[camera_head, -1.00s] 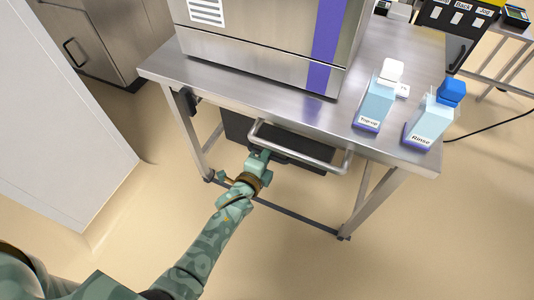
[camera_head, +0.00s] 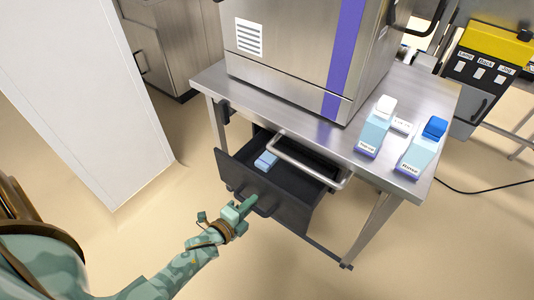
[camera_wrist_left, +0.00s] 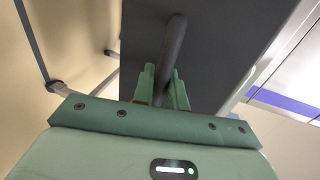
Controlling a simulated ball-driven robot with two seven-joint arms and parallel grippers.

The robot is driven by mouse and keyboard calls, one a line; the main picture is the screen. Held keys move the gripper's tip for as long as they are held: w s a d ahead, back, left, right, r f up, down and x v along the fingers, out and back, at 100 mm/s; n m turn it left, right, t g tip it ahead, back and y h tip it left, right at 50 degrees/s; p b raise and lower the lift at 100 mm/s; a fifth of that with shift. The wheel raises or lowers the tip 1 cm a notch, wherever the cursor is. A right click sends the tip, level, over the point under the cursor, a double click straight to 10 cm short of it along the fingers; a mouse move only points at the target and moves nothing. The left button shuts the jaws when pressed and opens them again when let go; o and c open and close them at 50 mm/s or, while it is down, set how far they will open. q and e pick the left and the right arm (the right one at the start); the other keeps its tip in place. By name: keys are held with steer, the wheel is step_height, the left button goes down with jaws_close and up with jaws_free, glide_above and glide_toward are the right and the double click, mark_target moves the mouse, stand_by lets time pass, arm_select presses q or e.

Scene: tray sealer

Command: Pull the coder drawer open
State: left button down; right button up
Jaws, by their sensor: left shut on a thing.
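The coder drawer (camera_head: 285,207) is a dark box under the steel table and stands pulled out, with its inside showing. A light blue packet (camera_head: 265,161) lies in it near the back left. My left gripper (camera_head: 248,206) is at the drawer's front, shut on the dark bar handle (camera_head: 264,210). In the left wrist view the handle (camera_wrist_left: 174,45) runs between the two fingers (camera_wrist_left: 162,88), in front of the dark drawer front (camera_wrist_left: 215,45). My right gripper is in neither view.
A steel machine (camera_head: 290,50) with a purple stripe stands on the table (camera_head: 235,92). A steel rail (camera_head: 305,167) crosses above the drawer. Two labelled bottles, Top-up (camera_head: 374,130) and Rinse (camera_head: 420,152), stand at the table's right. A pale panel (camera_head: 95,100) rises at left.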

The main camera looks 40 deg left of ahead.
arm_select(q)
steer(key=f+p+v, duration=0.1)
steer(key=f+v, duration=0.2)
steer(key=v, duration=1.1)
steer(key=shift+s, duration=0.35)
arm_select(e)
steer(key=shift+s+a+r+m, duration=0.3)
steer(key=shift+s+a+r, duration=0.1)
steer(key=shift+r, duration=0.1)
arm_select(q)
steer(key=c, duration=1.5)
jaws_free()
steer(key=shift+o, duration=0.2)
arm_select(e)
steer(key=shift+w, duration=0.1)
